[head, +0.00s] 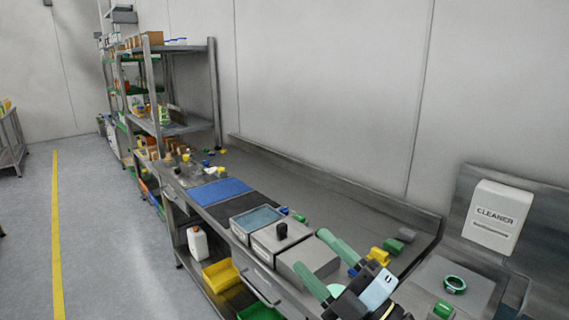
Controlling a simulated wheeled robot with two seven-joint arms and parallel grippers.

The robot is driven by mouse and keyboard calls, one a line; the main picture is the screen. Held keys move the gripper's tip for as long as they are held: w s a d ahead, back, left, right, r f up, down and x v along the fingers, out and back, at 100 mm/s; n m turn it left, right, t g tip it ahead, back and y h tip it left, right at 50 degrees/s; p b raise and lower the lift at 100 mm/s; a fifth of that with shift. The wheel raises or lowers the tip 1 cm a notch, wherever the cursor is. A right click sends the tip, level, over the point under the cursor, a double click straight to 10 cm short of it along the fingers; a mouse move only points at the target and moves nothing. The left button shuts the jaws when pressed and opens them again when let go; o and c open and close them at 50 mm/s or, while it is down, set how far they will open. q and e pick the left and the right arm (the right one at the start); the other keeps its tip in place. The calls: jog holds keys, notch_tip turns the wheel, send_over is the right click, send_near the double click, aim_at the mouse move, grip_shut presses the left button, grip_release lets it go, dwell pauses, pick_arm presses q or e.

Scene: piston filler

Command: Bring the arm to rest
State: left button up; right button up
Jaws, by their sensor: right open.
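My right gripper (317,258) shows at the bottom centre-right in the head view. Its two green fingers are apart, with nothing between them. It is in front of and above the steel bench (325,200), close to a grey steel box (308,262) on the bench. The box is partly hidden behind the fingers. My left gripper is out of view.
Steel containers (257,219), a blue mat (219,191) and yellow (378,255) and green items lie along the bench. A tall shelf rack (214,95) stands at the far end. A white cleaner dispenser (497,217) is at right. The floor (110,250) at left is clear.

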jog(key=d+f+m+t+h, duration=0.3)
jog(key=d+f+m+h, duration=0.6)
jog(key=m+h, duration=0.45)
jog(key=s+d+f+m+g+h, duration=0.4)
jog(key=s+d+f+m+g, duration=0.3)
jog(key=f, duration=0.4)
jog(key=s+f+g+y, duration=0.1)
jog(key=s+f+g, duration=0.3)
jog(key=s, duration=0.4)
jog(key=s+f+g+y, duration=0.1)
jog(key=s+f+g, duration=0.3)
jog(key=s, duration=0.4)
notch_tip(320, 180, down, 25)
jog(key=s+g, duration=0.1)
jog(key=s, duration=0.1)
jog(key=s+d+f+g, duration=0.1)
jog(key=s+d+f, duration=0.2)
jog(key=s+f, duration=1.1)
jog(key=s, duration=0.2)
jog(key=shift+s+d+f+g+h, duration=0.15)
jog(key=shift+s+f+g+h, duration=0.15)
jog(key=shift+s+h, duration=0.1)
